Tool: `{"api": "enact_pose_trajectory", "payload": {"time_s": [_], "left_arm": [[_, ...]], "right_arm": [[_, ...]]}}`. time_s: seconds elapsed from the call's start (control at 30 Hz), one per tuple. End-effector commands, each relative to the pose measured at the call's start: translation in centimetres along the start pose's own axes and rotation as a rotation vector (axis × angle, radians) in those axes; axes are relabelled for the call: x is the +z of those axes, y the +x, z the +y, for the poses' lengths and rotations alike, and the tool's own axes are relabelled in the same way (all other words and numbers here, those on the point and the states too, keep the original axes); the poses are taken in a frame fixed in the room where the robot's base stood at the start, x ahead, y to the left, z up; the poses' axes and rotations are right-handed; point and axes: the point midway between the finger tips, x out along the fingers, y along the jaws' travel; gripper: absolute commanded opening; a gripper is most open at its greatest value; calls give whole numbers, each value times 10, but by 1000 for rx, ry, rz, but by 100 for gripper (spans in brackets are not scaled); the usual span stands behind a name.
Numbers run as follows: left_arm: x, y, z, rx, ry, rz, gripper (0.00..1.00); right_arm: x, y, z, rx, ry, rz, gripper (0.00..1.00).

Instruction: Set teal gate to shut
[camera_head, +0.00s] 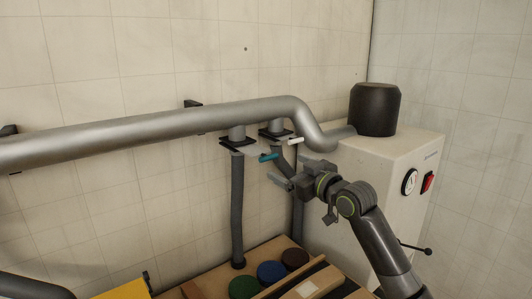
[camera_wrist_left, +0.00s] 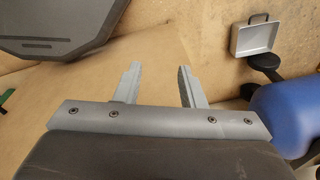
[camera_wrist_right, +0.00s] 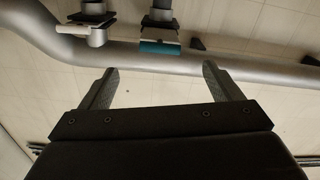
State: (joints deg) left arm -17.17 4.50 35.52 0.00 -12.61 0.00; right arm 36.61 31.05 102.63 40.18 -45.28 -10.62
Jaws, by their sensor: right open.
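The teal gate (camera_head: 268,157) is a small tab sticking out at the left branch under the silver duct. In the right wrist view the teal gate (camera_wrist_right: 160,47) lies ahead, roughly centred between the fingertips. My right gripper (camera_head: 288,172) is open and empty, just right of and below the teal tab, with a visible gap. My open right fingers (camera_wrist_right: 160,69) also show in the right wrist view. My left gripper (camera_wrist_left: 159,68) is open and empty above a brown surface, away from the gate.
A white gate tab (camera_head: 296,140) sits right of the teal one, close to my right gripper. The silver duct (camera_head: 150,123) runs above, and a grey hose (camera_head: 237,205) hangs below. A white machine (camera_head: 385,165) with a black cap stands right. A blue cylinder (camera_wrist_left: 287,115) is near my left gripper.

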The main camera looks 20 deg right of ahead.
Motion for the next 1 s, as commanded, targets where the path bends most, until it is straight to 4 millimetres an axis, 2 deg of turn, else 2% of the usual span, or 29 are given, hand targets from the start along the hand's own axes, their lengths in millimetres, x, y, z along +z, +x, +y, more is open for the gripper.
{"api": "enact_pose_trajectory", "payload": {"time_s": [0.1, 0.5, 0.73, 1.0], "left_arm": [[-1, -10, -1, 0, 0, 0, 36], [-3, -28, -3, 0, 0, 1, 36], [-4, -33, -4, -1, 0, 1, 36], [-4, -34, -4, -1, 0, 1, 36]], "right_arm": [[-3, 22, 0, -1, 3, 0, 85], [-2, 80, -1, 0, 1, -2, 85], [0, 100, 0, 0, 0, -2, 85], [0, 106, 0, 1, -2, -1, 85]]}}
